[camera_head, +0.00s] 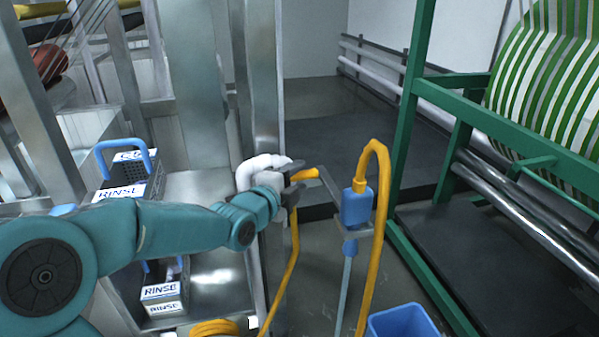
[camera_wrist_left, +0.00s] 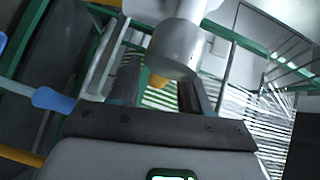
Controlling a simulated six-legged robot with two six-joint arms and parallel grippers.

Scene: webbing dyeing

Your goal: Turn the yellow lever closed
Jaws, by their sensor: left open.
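The yellow lever (camera_head: 305,174) shows as a short yellow piece just right of my left gripper in the head view, by the end of a white pipe (camera_head: 262,165). My left gripper (camera_head: 291,186) is open at this lever and pipe end, and hides part of them. In the left wrist view, a yellow tip (camera_wrist_left: 158,80), likely the lever, shows below a grey cylindrical fitting (camera_wrist_left: 175,48), between the fingers of the open gripper (camera_wrist_left: 163,92). I cannot tell whether the fingers touch it. My right gripper is not in view.
A yellow hose (camera_head: 376,215) loops beside a blue handle (camera_head: 357,207) on a bracket to the right. A blue bucket (camera_head: 403,322) stands below. Boxes marked RINSE (camera_head: 162,292) sit on metal shelves at left. A green frame (camera_head: 408,120) with a striped roll stands at right.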

